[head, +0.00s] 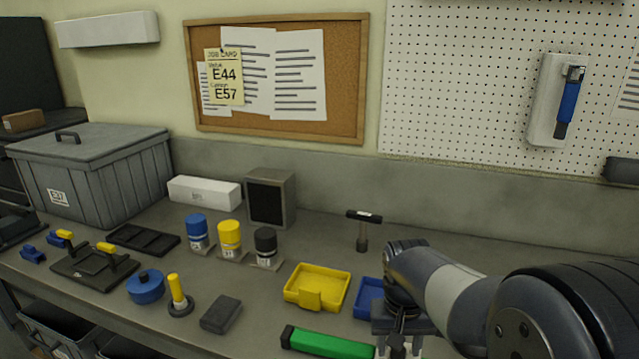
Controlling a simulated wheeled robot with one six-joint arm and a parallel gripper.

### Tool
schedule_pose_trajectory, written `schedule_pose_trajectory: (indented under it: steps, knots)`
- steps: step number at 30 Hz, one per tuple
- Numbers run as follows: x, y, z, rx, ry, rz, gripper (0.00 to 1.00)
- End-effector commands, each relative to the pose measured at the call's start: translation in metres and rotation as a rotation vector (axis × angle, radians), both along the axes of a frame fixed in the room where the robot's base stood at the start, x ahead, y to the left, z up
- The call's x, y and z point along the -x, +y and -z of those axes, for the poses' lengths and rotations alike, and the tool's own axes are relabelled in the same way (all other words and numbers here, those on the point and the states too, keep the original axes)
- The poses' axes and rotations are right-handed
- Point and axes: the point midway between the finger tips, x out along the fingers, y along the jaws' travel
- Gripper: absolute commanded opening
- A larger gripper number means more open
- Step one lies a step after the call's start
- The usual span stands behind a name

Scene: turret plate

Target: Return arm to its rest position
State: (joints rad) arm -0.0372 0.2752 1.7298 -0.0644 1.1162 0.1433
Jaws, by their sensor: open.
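My arm reaches in from the lower right and bends down over the front of the bench (455,248). My gripper (402,346) points downward at the bottom edge of the head view, in front of the blue tray (367,297). It is open. The fingertips are partly cut off by the picture edge, and I see nothing held between them. A green bar-shaped thing (328,343) with a dark end lies just left of the gripper. Whether the gripper touches anything below is hidden.
A yellow tray (318,284) and a dark block (221,314) lie left of the arm. Blue (197,231), yellow (229,236) and black (266,245) capped containers stand behind. A hammer (363,230) stands upright near the wall. The back right bench looks clear.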

Motion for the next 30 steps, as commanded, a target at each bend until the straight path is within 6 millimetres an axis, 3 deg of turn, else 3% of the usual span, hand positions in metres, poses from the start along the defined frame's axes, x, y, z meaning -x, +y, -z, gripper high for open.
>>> schedule_pose_trajectory:
  steps: [15, 30]
  knots:
    - [-0.0001, -0.0002, 0.0001, -0.008, 0.021, -0.327, 0.49]
    - [-0.0001, -0.0001, -0.0003, -0.009, 0.023, -0.364, 0.49]
